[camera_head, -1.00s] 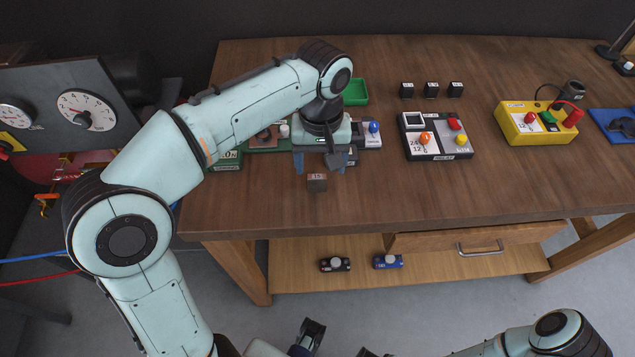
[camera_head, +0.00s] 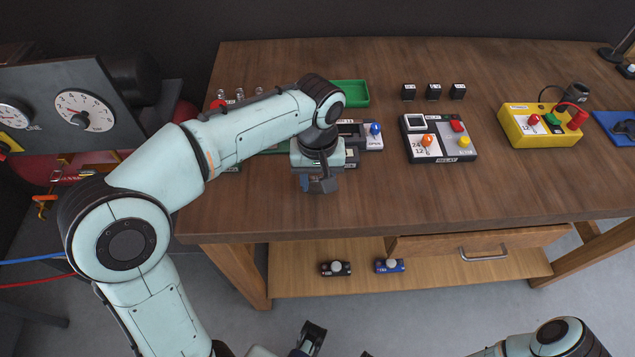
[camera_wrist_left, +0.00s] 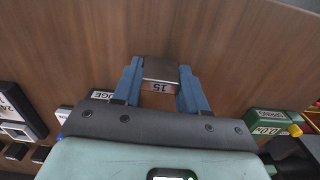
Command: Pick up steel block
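The steel block (camera_wrist_left: 160,72) is a small grey block marked 15. In the left wrist view it sits between the blue fingers of my left gripper (camera_wrist_left: 161,88), one finger against each side with no clear gap. In the head view my left gripper (camera_head: 318,184) is low over the near left part of the table and hides the block. Whether the block still rests on the table cannot be told. Part of my right arm (camera_head: 560,340) shows at the bottom right; its gripper cannot be made out clearly.
On the wooden table (camera_head: 400,205) are a green tray (camera_head: 350,93), a grey-and-black switch box (camera_head: 438,140), a yellow box (camera_head: 515,128) and several small black blocks (camera_head: 433,92). A gauge panel (camera_head: 60,105) stands left. The table's front middle is clear.

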